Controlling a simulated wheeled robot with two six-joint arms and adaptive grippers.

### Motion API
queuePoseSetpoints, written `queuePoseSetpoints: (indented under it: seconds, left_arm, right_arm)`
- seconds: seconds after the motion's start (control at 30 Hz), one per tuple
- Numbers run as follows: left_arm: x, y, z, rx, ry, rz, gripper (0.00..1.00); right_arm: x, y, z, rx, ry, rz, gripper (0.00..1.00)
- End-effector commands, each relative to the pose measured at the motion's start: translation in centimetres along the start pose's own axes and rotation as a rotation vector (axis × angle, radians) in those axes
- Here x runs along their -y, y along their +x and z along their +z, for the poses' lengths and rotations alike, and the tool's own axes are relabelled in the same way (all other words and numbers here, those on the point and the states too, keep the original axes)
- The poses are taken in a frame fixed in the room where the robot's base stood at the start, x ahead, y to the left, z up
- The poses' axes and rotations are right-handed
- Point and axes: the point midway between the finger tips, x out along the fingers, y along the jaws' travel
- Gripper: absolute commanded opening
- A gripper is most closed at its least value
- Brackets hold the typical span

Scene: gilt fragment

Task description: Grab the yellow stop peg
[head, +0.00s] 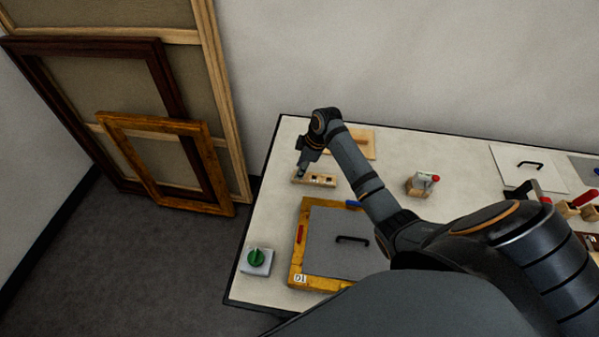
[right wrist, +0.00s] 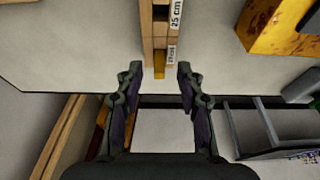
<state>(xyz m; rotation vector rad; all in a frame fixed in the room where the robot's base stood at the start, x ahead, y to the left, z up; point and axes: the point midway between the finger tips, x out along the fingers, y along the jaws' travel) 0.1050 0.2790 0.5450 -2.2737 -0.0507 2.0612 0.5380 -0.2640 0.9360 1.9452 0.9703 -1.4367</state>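A wooden stop block (head: 319,181) lies near the left end of the table, and its peg is too small to tell in the head view. In the right wrist view the block (right wrist: 146,30) carries labels, one reading 25 cm. A yellow piece, which looks like the yellow stop peg (right wrist: 159,67), shows at the block's near end. My right gripper (right wrist: 158,76) is open and empty, its fingers on either side of the yellow piece, apart from it. In the head view the gripper (head: 302,172) is at the block's left end. My left gripper is not in view.
A gold frame (head: 298,262) with a grey panel (head: 328,220) and black handle lies in front of the block. A green knob on a white base (head: 257,262) stands at the front left. Picture frames (head: 160,120) lean against the wall.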

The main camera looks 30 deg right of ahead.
Motion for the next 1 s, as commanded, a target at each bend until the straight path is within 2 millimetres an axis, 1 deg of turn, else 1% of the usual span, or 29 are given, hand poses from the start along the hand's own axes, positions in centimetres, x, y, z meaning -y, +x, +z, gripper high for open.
queuePoseSetpoints:
  seconds: [0.17, 0.2, 0.47, 0.83, 0.93, 1.0]
  left_arm:
    - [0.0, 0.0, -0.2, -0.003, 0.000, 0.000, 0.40]
    - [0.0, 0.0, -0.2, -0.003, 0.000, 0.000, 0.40]
    - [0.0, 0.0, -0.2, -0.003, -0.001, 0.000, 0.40]
    - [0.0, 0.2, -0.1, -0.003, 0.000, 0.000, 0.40]
    - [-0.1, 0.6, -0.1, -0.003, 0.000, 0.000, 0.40]
    - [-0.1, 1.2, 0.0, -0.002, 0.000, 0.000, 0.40]
  right_arm:
    - [0.0, 0.1, 0.0, 0.000, -0.001, 0.001, 0.38]
    - [0.0, 0.1, 0.0, 0.000, -0.001, 0.001, 0.36]
    - [0.0, 0.1, 0.0, 0.000, 0.000, 0.001, 0.01]
    - [0.0, 0.0, 0.0, 0.000, 0.000, 0.001, 0.00]
    - [-0.1, -0.5, -0.2, -0.001, 0.000, 0.003, 0.00]
    - [-0.1, -1.2, -0.4, -0.001, -0.002, 0.005, 0.00]
